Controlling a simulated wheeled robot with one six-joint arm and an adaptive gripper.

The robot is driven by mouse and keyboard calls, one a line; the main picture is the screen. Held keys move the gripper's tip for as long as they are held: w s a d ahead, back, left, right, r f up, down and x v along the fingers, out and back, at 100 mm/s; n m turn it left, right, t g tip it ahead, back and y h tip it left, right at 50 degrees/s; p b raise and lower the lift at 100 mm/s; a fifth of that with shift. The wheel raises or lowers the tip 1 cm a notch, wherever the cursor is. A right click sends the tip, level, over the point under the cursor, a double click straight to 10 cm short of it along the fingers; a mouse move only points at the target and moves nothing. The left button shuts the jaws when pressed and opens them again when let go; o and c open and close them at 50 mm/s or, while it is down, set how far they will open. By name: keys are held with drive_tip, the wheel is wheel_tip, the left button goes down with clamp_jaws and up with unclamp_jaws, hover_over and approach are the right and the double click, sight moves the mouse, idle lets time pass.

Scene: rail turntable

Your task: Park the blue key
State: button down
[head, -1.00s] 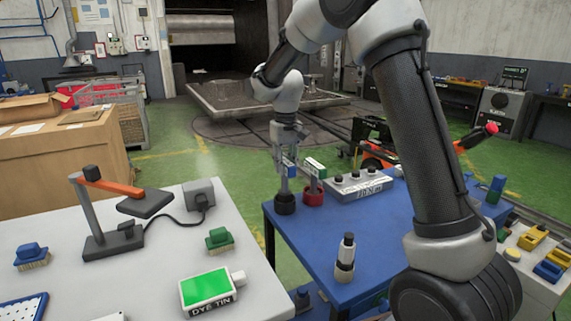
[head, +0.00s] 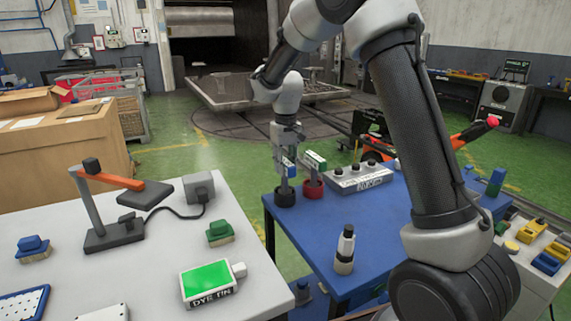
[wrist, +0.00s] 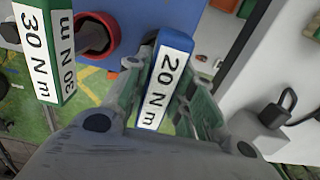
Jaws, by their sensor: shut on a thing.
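The blue key (head: 290,169), a blue block with a white face, is between the fingers of my gripper (head: 287,158). In the wrist view its label reads "20 N m" (wrist: 165,80), and my gripper (wrist: 160,100) is shut on it. The key is upright, its grey shaft running down to a black round holder (head: 285,198) at the blue table's corner. Whether the shaft tip is seated in the holder cannot be told. The holder is mostly hidden in the wrist view.
A green key (head: 316,160) marked "30 N m" (wrist: 38,50) stands close by in a red holder (head: 313,189). A grey box with knobs (head: 358,179) is behind to the right. A black-topped bottle (head: 345,250) stands nearer on the blue table (head: 305,225). The white table (head: 160,270) is left.

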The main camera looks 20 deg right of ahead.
drive_tip(key=shift+f, duration=0.3)
drive_tip(key=c, duration=1.1)
unclamp_jaws()
drive_tip(key=shift+c, duration=0.2)
wheel_tip(320, 180, up, 12)
